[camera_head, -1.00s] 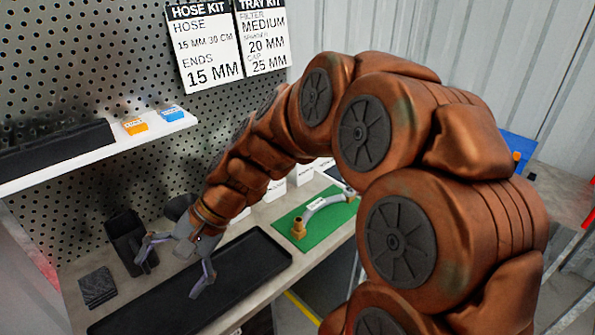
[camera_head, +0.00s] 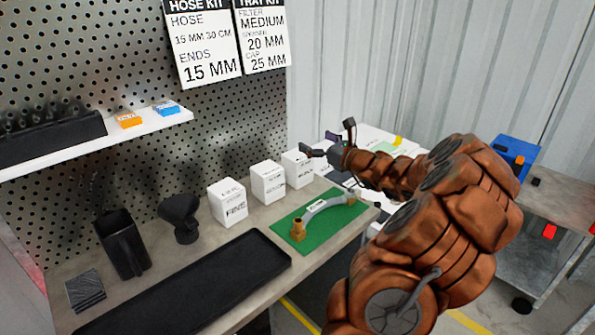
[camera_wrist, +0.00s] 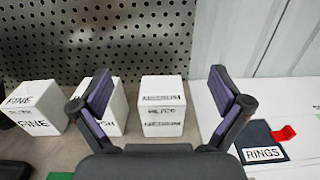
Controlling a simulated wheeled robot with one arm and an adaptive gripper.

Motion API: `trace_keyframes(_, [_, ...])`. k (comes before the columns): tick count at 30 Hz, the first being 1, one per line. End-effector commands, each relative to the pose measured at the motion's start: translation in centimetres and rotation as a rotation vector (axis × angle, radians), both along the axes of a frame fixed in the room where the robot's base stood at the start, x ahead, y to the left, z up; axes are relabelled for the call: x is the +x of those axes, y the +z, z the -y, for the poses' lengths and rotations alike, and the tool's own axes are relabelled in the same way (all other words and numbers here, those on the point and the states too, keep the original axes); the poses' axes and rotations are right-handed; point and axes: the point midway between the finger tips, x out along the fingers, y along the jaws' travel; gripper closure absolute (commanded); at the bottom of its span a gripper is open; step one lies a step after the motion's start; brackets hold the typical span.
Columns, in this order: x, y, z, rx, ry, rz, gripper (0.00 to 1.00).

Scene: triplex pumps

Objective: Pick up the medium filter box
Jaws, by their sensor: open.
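The medium filter box (camera_wrist: 162,116) is a white cube with dark lettering. It stands upright on the bench, seen between my gripper's fingers in the wrist view. In the head view it is the rightmost of three white boxes (camera_head: 297,168), partly behind a finger. My gripper (camera_head: 328,137) is open and empty near this box's upper right. In the wrist view its two purple-padded fingers (camera_wrist: 160,76) stand wide apart, with no visible contact with the box. The fine filter box (camera_wrist: 35,106) is at the far left, and another white box (camera_wrist: 114,112) is partly hidden by the left finger.
A perforated wall (camera_wrist: 120,35) rises behind the boxes. A green mat (camera_head: 318,235) with a hose lies in front of them. A black tray (camera_head: 190,285), a funnel (camera_head: 180,215) and a jug (camera_head: 122,245) are to the left.

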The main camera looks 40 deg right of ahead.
Motion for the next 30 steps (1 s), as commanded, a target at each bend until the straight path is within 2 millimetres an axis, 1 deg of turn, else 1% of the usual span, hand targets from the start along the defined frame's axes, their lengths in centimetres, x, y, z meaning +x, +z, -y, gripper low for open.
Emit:
trace_keyframes(9, [0.0, -4.6, 0.0, 0.009, -0.002, -0.006, 0.0])
trace_keyframes(17, [0.0, -8.0, 0.0, 0.006, -0.001, -0.004, 0.0])
trace_keyframes(21, [1.8, -7.7, 0.0, 0.001, 0.002, -0.003, 0.0])
trace_keyframes(27, [2.8, -7.7, 0.1, -0.001, 0.0, -0.002, 0.0])
trace_keyframes(30, [3.8, -7.6, 0.1, -0.002, 0.002, -0.003, 0.0])
